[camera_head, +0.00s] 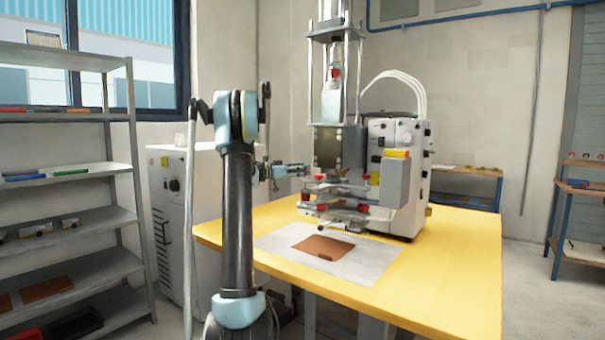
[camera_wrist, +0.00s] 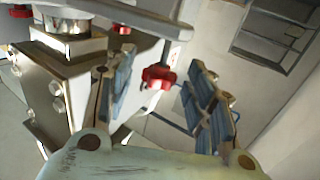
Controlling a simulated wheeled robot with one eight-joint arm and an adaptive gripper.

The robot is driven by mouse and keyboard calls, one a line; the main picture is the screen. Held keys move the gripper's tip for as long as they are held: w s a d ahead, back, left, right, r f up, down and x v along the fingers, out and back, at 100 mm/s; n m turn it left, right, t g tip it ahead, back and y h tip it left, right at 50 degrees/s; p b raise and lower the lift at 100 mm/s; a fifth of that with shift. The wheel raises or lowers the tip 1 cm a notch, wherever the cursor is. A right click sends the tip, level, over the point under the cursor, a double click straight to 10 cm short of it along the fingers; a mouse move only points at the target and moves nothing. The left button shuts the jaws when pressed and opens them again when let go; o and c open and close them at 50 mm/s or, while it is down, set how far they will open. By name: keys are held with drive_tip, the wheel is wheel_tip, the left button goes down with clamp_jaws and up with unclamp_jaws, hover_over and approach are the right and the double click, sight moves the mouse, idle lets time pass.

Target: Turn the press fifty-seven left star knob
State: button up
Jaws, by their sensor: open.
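The press (camera_head: 340,120) stands on the yellow table in the head view, with several red knobs on its lower tooling. A red star knob (camera_wrist: 158,76) shows in the wrist view, between and beyond my gripper's two blue-padded fingers (camera_wrist: 161,68). The fingers are apart and I see no contact with the knob. In the head view my gripper (camera_head: 299,169) is at the left side of the press, close to a red knob (camera_head: 319,177). I cannot tell for certain whether this is the same knob.
Another red knob (camera_wrist: 121,29) sits on the press beneath a grey bar. A brown sheet (camera_head: 323,247) lies on a pale mat (camera_head: 285,238) on the table (camera_head: 440,270). A metal shelf (camera_head: 65,170) stands at the left. The table's right front is clear.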

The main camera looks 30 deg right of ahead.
drive_tip(key=shift+s+d, duration=0.1)
drive_tip(key=shift+d, duration=0.7)
drive_tip(key=c, duration=1.1)
drive_tip(key=shift+o, duration=0.2)
drive_tip(key=shift+a, duration=0.15)
drive_tip(key=shift+d+g, duration=0.2)
drive_tip(key=shift+g, duration=0.2)
drive_tip(key=shift+m+g, duration=0.7)
drive_tip(key=shift+m+g+y, duration=0.7)
drive_tip(key=shift+m+g, duration=0.25)
drive_tip(key=shift+g, duration=0.45)
drive_tip(key=shift+m+g+y, duration=0.7)
drive_tip(key=shift+m+g, duration=0.25)
drive_tip(key=shift+g, duration=0.45)
drive_tip(key=shift+m+g+y, duration=0.4)
drive_tip(key=shift+m+g, duration=0.1)
drive_tip(key=shift+g, duration=0.1)
